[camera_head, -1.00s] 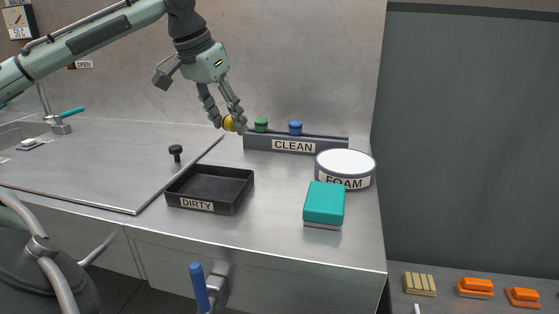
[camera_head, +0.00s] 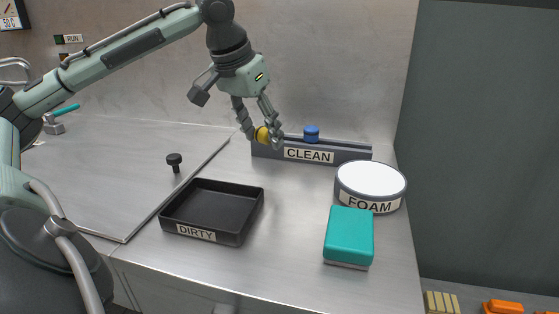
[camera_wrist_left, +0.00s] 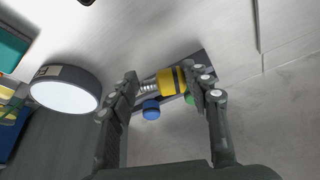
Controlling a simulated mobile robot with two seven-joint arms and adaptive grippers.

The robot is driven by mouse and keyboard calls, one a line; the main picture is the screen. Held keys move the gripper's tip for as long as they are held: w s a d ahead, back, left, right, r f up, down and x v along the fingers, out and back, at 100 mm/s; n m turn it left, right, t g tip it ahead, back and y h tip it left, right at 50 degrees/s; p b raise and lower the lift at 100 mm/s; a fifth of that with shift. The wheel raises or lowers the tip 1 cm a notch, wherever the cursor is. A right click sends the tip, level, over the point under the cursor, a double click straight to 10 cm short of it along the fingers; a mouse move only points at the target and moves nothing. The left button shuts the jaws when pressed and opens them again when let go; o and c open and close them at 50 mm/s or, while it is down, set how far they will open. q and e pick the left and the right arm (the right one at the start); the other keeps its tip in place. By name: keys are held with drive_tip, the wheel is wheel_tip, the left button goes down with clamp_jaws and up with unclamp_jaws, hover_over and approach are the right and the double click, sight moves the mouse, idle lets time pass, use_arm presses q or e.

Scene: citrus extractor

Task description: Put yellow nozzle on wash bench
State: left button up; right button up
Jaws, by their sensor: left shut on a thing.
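The yellow nozzle (camera_head: 262,134) is between the fingers of my left gripper (camera_head: 262,138), which is shut on it in front of the left end of the CLEAN rack. In the left wrist view the yellow nozzle (camera_wrist_left: 171,82) lies across between the fingertips (camera_wrist_left: 168,88), with a ribbed metal end towards the left finger. The wash bench (camera_head: 290,215) is the steel surface below. My right gripper is not in view.
The CLEAN rack (camera_head: 345,154) holds a blue nozzle (camera_head: 311,134); a green one (camera_wrist_left: 189,99) shows in the wrist view. The DIRTY tray (camera_head: 250,222) looks empty. A FOAM tub (camera_head: 370,183) and teal sponge (camera_head: 348,237) stand right. A black knob (camera_head: 174,161) is left.

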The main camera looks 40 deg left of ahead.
sight(282, 178)
use_arm(q)
drive_tip(key=d, duration=0.1)
drive_tip(key=d+f, duration=0.2)
drive_tip(key=shift+w+d+p, duration=0.3)
drive_tip(key=shift+w+p, duration=0.05)
drive_tip(key=shift+f, duration=0.4)
wheel_tip(282, 178, down, 3)
drive_tip(key=shift+f+b, duration=0.2)
drive_tip(key=shift+b, duration=0.75)
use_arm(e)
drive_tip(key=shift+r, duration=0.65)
use_arm(q)
drive_tip(key=o, duration=1.3)
drive_tip(key=shift+f, duration=0.1)
drive_tip(key=shift+c, duration=0.2)
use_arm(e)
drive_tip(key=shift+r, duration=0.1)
